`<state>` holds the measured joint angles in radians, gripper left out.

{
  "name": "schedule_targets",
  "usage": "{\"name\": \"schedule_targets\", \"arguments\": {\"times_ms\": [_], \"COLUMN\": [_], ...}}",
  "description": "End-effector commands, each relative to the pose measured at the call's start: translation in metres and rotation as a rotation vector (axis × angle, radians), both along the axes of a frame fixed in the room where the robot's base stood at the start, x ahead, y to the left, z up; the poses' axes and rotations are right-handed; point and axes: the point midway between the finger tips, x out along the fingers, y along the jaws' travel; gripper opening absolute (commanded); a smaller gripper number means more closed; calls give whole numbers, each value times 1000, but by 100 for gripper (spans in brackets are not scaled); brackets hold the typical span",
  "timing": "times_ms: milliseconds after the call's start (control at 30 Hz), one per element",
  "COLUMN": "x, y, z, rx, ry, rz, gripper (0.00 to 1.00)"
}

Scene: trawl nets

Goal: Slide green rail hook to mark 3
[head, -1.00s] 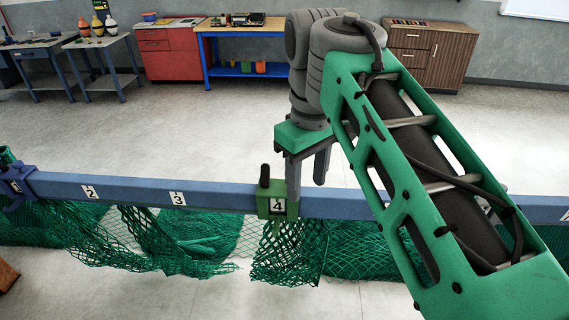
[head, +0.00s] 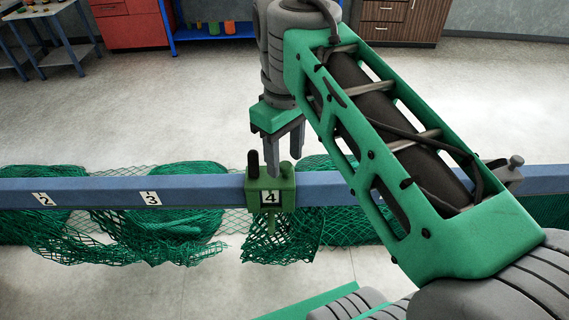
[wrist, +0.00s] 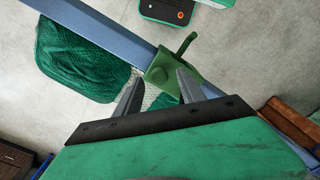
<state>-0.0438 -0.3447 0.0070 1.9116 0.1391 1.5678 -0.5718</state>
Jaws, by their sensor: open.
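The green rail hook (head: 270,190) sits on the blue rail (head: 205,190), with the label 4 on its front and a dark upright peg on top. Mark 3 (head: 150,198) is on the rail to its left. My gripper (head: 285,162) points down, open and empty, at the far side of the rail just above the hook. In the wrist view the hook (wrist: 165,70) shows just beyond and between the fingertips (wrist: 158,90). I cannot tell whether a finger touches it.
Mark 2 (head: 44,199) is farther left on the rail. Green netting (head: 170,235) hangs along the rail, including below the hook. The rail between the hook and mark 3 is clear. A grey clamp (head: 505,172) sits on the rail at right. Cabinets and benches stand far back.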

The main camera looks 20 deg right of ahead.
Motion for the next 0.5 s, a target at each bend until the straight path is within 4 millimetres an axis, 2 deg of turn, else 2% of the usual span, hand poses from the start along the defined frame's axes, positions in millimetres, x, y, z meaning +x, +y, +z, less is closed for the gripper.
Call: {"name": "schedule_targets", "arguments": {"times_ms": [33, 67, 333, 500], "x": [0, 0, 0, 0], "y": [0, 0, -1, -2], "z": [-10, -12, -10, -10], "rx": [0, 0, 0, 0], "ry": [-1, -1, 0, 0], "rz": [-1, -1, -4, -5], "gripper": [47, 47, 47, 34]}}
